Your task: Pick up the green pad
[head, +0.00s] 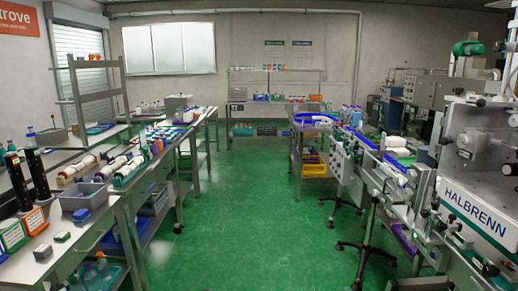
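A small flat dark green block (62,237), which looks like the green pad, lies near the front edge of the left bench at the lower left. A small grey block (43,252) sits just to its left and nearer to me. Neither of my grippers shows in the head view.
The left bench (95,215) also holds a grey bin (84,195), a green-framed card (13,237), an orange-framed card (35,220) and dark cylinders. The labelling machine (480,205) stands at the right. The green aisle floor (245,215) between is clear.

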